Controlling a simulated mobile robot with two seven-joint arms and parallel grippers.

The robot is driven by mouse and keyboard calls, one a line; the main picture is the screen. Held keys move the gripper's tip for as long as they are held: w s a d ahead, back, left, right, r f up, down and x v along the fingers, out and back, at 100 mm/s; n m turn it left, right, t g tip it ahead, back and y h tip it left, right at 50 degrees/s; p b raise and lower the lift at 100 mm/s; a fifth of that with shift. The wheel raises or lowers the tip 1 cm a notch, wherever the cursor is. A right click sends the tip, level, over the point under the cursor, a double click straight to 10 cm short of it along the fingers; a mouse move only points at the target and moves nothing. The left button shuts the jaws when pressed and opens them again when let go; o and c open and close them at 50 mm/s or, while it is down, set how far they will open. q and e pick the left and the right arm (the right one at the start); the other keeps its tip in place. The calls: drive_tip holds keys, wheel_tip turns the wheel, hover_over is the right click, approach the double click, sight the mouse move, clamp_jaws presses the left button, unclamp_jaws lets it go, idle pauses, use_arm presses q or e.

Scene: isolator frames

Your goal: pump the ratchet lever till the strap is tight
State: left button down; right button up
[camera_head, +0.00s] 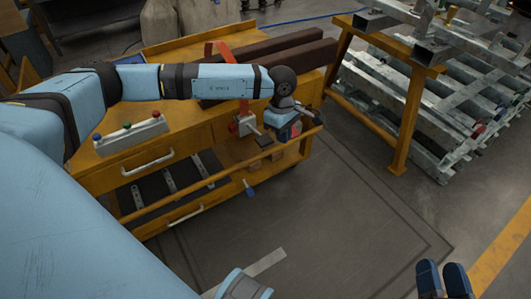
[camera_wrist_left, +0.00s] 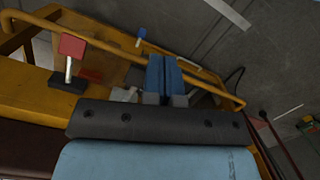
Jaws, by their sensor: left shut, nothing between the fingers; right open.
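A red strap (camera_head: 225,52) runs over dark brown beams and down the front of the yellow cart. The metal ratchet (camera_head: 243,124) hangs at the strap's lower part; a short rod with a dark end (camera_head: 264,140) sticks out from it to the right. My left gripper (camera_head: 291,130) is at the cart's front side, right of the ratchet and apart from it. In the left wrist view its blue fingers (camera_wrist_left: 162,72) are together and empty. A red plate (camera_wrist_left: 72,46) on a metal stem with a black block stands left of them. My right gripper (camera_head: 443,280) is open and empty over the floor.
The yellow cart (camera_head: 215,128) carries brown beams (camera_head: 285,62) and a button box (camera_head: 131,136). A yellow rail (camera_head: 290,142) runs along its front, with a blue-handled piece (camera_head: 249,188) below. A rack of metal profiles (camera_head: 400,110) stands right. Floor between is clear.

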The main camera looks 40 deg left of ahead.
sight(267, 142)
use_arm(q)
drive_tip(key=a+y, duration=0.1)
drive_tip(key=a, duration=0.1)
drive_tip(key=w+a, duration=0.1)
drive_tip(key=a, duration=0.1)
drive_tip(key=w+a+y+b, duration=0.1)
drive_tip(key=a, duration=0.1)
drive_tip(key=shift+a+r+t+y, duration=0.15)
drive_tip(key=shift+r+t+y, duration=0.05)
drive_tip(key=shift+t+y, duration=0.1)
use_arm(e)
drive_tip(key=shift+s+a+f, duration=0.15)
drive_tip(key=shift+f, duration=0.15)
use_arm(q)
wheel_tip(267, 142, down, 5)
drive_tip(key=b, duration=0.4)
drive_tip(key=shift+a, duration=0.15)
drive_tip(key=shift+a+f+b, duration=0.1)
drive_tip(key=shift+f+b, duration=0.4)
drive_tip(key=shift+f, duration=0.55)
use_arm(e)
drive_tip(key=shift+n+g, duration=0.5)
drive_tip(key=shift+n, duration=0.3)
drive_tip(key=f, duration=0.3)
drive_tip(key=w+f, duration=0.1)
drive_tip(key=f, duration=0.1)
drive_tip(key=shift+s+r, duration=0.1)
